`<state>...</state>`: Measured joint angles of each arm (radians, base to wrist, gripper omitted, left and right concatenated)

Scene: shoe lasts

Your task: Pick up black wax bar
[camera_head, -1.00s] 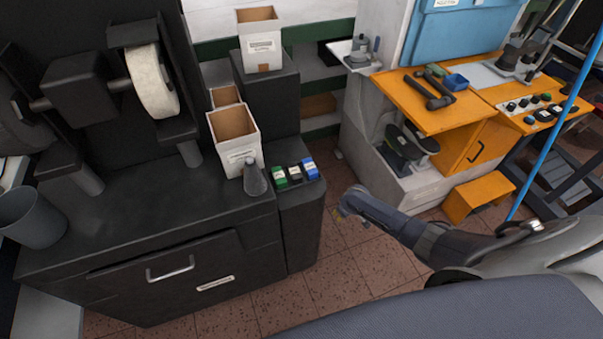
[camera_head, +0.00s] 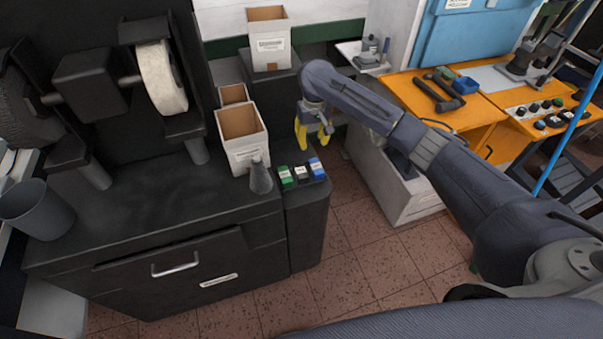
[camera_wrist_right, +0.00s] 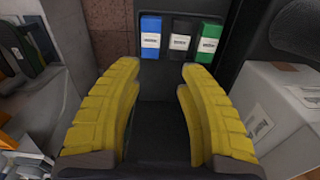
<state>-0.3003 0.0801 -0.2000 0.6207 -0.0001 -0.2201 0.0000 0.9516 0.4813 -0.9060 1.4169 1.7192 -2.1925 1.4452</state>
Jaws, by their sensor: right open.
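The black wax bar (camera_head: 303,173) stands between a green bar (camera_head: 286,178) and a blue bar (camera_head: 317,167) on the narrow black stand in the head view. In the right wrist view the black bar (camera_wrist_right: 181,38) is in the middle of the row, with a white label, beyond my fingertips. My right gripper (camera_head: 314,138) has yellow fingers and is open, above the stand and behind the row of bars. In the right wrist view the open fingers (camera_wrist_right: 160,78) have nothing between them. My left gripper is not in view.
A grey cone-shaped object (camera_head: 260,176) and an open white box (camera_head: 242,140) stand left of the bars. The black bench (camera_head: 150,225) adjoins the stand. An orange workbench (camera_head: 480,115) with tools is at the right.

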